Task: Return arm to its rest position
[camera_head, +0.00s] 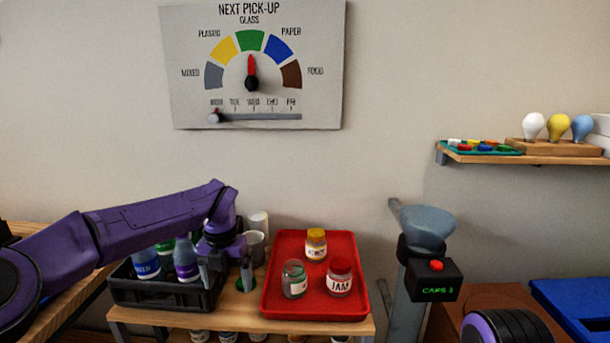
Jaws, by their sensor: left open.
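My left arm reaches in from the left, purple and bent at the elbow. My left gripper (227,277) points down with its fingers apart and nothing seen between them. It is between the black crate (168,297) and the red tray (315,314), in front of some pale cups (256,245). The tray holds a jar with a yellow lid (316,244), a greenish glass jar (294,280) and a red-lidded jam jar (340,277). My right gripper is out of the picture; a rounded purple and black part of mine shows at the bottom right.
The crate holds several bottles (146,264). Right of the tray stands a grey post with a funnel (427,222) and a box reading CAPS 3 (436,281). A blue bin (577,303) is at the far right. A wall shelf (520,157) holds bulbs.

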